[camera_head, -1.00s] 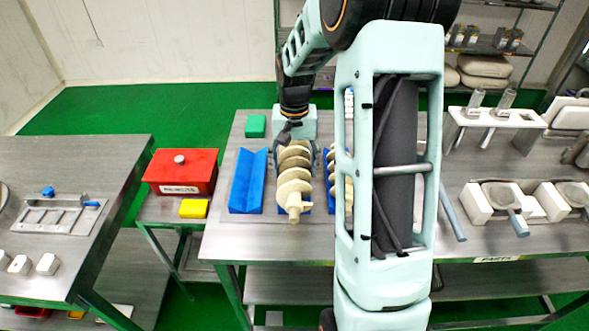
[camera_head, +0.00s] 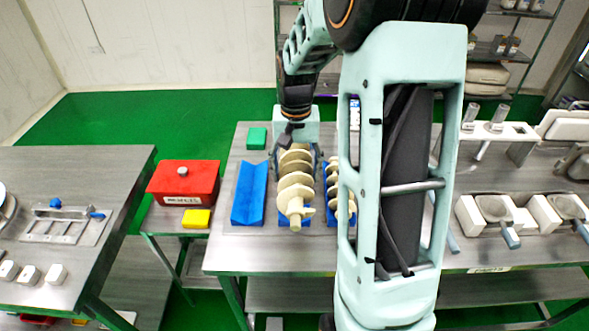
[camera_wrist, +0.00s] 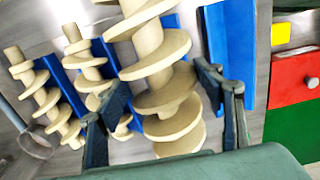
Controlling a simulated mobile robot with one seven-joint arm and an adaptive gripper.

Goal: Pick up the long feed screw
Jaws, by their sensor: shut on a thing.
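The long feed screw (camera_head: 296,190) is a cream, wide-flighted screw at the middle of the table, its shaft end pointing to the front. My gripper (camera_head: 298,148) is at its far end. In the wrist view, the screw (camera_wrist: 160,60) runs between the two dark fingers of my gripper (camera_wrist: 165,115), which are shut on it. A little of a blue holder shows beside the screw's near end in the head view. I cannot tell whether the screw touches it.
An empty blue V-shaped holder (camera_head: 249,195) lies left of the screw. Smaller cream screws (camera_wrist: 42,98) in blue holders lie on the other side, partly hidden by my arm in the head view. A red box (camera_head: 184,184) and yellow block (camera_head: 196,218) stand on a lower side table.

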